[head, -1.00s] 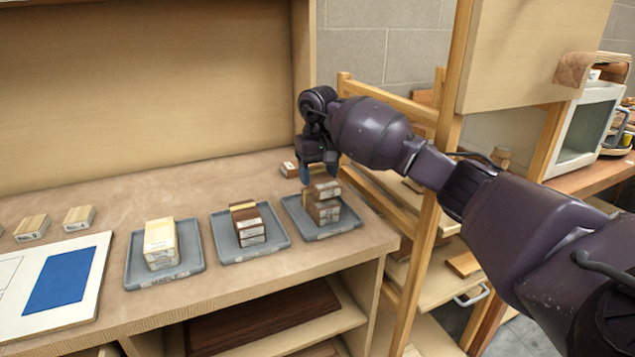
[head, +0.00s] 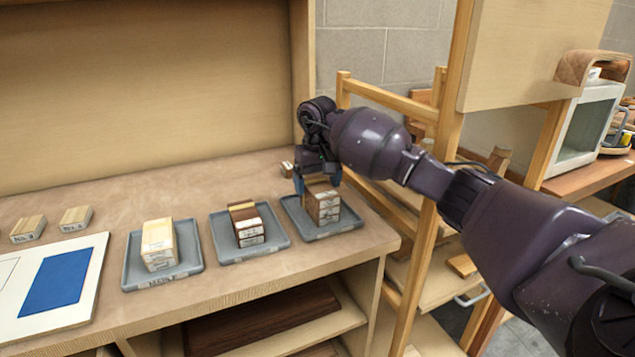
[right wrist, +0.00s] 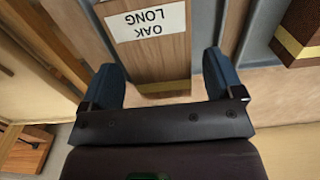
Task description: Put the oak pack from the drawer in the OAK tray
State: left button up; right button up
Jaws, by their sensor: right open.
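A stack of brown packs (head: 323,208) with pale labels stands on the right-hand grey tray (head: 345,226). My right gripper (head: 317,184) is at the top of this stack, pointing down, with its blue fingers open on either side. In the right wrist view, a brown pack labelled "OAK LONG" (right wrist: 150,55) lies between the open fingers (right wrist: 162,84), with a gap beside each. The right tray's own label is not readable. My left gripper is not in view. No drawer can be made out for certain.
The middle tray (head: 279,243) holds dark packs (head: 247,224), and the left tray (head: 193,268) holds pale packs (head: 159,244). A small block (head: 287,168) lies behind the right tray. A white board with a blue patch (head: 55,285) lies at left. A wooden rack (head: 395,105) stands right of the bench.

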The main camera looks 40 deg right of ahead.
aim_at(318, 185)
jog(key=shift+r, duration=0.3)
notch_tip(318, 185, up, 6)
jog(key=shift+f, duration=0.1)
jog(key=shift+r, duration=0.7)
